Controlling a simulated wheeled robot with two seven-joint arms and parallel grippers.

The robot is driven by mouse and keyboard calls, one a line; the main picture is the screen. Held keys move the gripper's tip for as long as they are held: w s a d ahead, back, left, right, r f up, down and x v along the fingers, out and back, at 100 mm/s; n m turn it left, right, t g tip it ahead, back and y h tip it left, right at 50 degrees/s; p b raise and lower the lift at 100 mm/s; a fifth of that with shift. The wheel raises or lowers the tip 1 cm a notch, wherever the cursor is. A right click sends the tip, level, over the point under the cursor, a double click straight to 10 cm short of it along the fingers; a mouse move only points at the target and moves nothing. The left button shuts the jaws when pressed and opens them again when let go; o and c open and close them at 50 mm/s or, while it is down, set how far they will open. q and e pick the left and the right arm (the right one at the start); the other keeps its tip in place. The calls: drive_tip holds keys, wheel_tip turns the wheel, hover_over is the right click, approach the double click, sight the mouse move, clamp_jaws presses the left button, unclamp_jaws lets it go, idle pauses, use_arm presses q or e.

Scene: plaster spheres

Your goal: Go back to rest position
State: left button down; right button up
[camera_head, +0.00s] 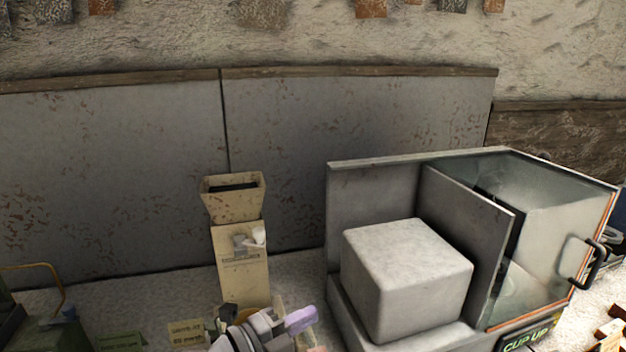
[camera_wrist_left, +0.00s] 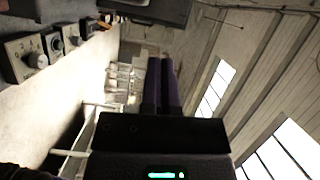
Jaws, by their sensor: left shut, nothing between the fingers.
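My left gripper (camera_head: 301,319) shows at the bottom centre of the head view, with its purple fingers pointing right. In the left wrist view its two dark purple fingers (camera_wrist_left: 161,84) lie side by side, shut and with nothing between them. It is in front of the beige dispenser-like box (camera_head: 242,262) and left of the grey block (camera_head: 405,278). My right gripper does not show in either view.
The grey block sits in the open left part of a grey cabinet (camera_head: 345,205) with a glass-sided right part and a dark handle (camera_head: 594,262). Small labels (camera_head: 188,332) lie at the bottom left. Grey panels (camera_head: 110,180) stand behind. The wrist view shows knobs (camera_wrist_left: 38,60) and windows.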

use_arm(q)
drive_tip(key=s+a+f+n+t+y, duration=0.25)
drive_tip(key=a+n+y, duration=0.4)
drive_tip(key=n, duration=0.45)
drive_tip(key=s+a+f+n+t+y, duration=0.25)
drive_tip(key=a+n+y, duration=0.45)
drive_tip(key=n, duration=0.4)
drive_tip(key=s+f+n+g, duration=0.2)
drive_tip(key=s+f+g, duration=0.35)
drive_tip(key=s, duration=0.55)
drive_tip(key=s+f+n+g, duration=0.2)
drive_tip(key=s+f+g, duration=0.2)
drive_tip(key=s+g, duration=0.45)
drive_tip(key=s+f+b, duration=0.2)
drive_tip(key=f, duration=1)
drive_tip(key=s+f+b, duration=0.2)
drive_tip(key=f+b, duration=0.1)
drive_tip(key=f, duration=0.9)
drive_tip(key=s+a+f+b, duration=0.3)
drive_tip(key=s+f, duration=1)
drive_tip(key=shift+f+m+g+y, duration=0.25)
drive_tip(key=shift+m+g+y, duration=0.15)
drive_tip(key=shift+y, duration=0.05)
